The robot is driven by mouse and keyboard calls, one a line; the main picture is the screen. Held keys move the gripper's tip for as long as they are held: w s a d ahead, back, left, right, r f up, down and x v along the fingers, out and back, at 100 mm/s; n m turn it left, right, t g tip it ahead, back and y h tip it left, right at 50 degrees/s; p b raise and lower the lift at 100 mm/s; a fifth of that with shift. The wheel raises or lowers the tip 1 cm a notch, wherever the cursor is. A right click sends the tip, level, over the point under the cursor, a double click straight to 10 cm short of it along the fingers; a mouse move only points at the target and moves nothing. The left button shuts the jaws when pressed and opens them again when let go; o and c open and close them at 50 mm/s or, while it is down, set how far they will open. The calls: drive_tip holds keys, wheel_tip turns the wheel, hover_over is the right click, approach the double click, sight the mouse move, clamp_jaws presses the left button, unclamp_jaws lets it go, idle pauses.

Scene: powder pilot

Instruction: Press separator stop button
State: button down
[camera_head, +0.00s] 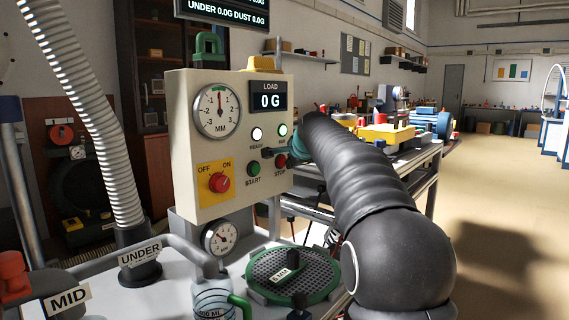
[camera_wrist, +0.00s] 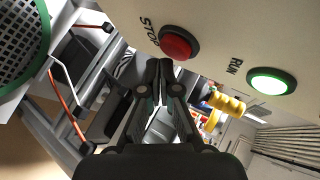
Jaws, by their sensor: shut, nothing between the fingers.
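The cream separator control box (camera_head: 240,130) stands left of centre in the head view. Its red STOP button (camera_head: 281,161) is at the lower right of the panel, beside the green START button (camera_head: 254,169). The red STOP button also shows in the wrist view (camera_wrist: 179,43), upper middle. My gripper (camera_head: 268,153) is shut and empty, its dark tips just in front of the panel by the STOP button. In the wrist view my gripper (camera_wrist: 159,66) has its tips together just below and left of the button. I cannot tell whether they touch it.
A lit RUN lamp (camera_wrist: 268,81) sits right of the button in the wrist view. A red OFF/ON knob (camera_head: 219,182) is at the panel's lower left. A green-rimmed sieve (camera_head: 262,285) lies below the box. A glass jug (camera_head: 215,302) stands in front. Open floor lies right.

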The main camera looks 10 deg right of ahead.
drive_tip(key=shift+w+a+p, duration=0.25)
drive_tip(key=shift+w+p, duration=0.1)
drive_tip(key=shift+p, duration=0.1)
idle(0.6)
drive_tip(key=shift+s+d+b, duration=0.45)
drive_tip(key=shift+s+d, duration=0.1)
drive_tip(key=shift+s, duration=0.2)
drive_tip(key=s+d+b, duration=0.2)
drive_tip(key=s+d, duration=0.1)
drive_tip(key=s, duration=0.2)
drive_tip(key=shift+d, duration=0.25)
idle(0.4)
drive_tip(key=shift+w, duration=0.1)
idle(0.4)
